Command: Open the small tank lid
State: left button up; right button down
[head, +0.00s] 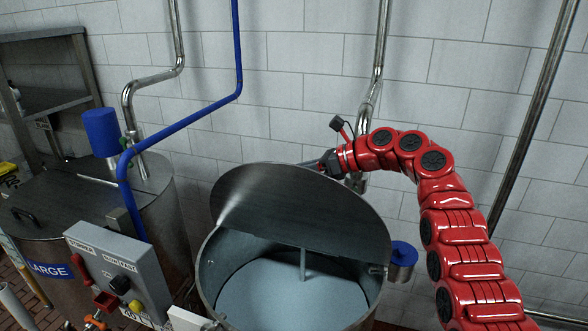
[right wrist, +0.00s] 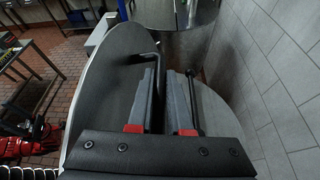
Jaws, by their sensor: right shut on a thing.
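The small tank (head: 208,275) stands at the bottom middle of the head view, with pale blue-grey contents showing inside. Its steel lid (head: 290,205) is raised, tilted up from the tank mouth toward the wall. My right gripper (head: 328,162) is behind the lid's upper part, partly hidden by it. In the right wrist view, the lid (right wrist: 105,75) is a large grey disc beside the fingers of the gripper (right wrist: 168,100). A dark lid handle (right wrist: 150,45) runs in at the fingers, which are shut on it; the exact contact is partly hidden. My left gripper is not in view.
The large tank (head: 160,200) stands at the left with its lid down. A grey control box (head: 120,270) with buttons stands in front of it. A blue pipe (head: 190,115) runs between the tanks. The tiled wall (head: 480,90) is close behind my right arm.

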jog(key=shift+d+f, duration=0.1)
jog(key=shift+f, duration=0.1)
jog(key=c, duration=1)
grip_release()
jog(key=shift+c, duration=0.2)
jog(key=shift+o, duration=1)
jog(key=shift+w, duration=0.15)
jog(key=shift+d+r, duration=0.1)
jog(key=b+v, duration=0.3)
jog(key=v, duration=1.4)
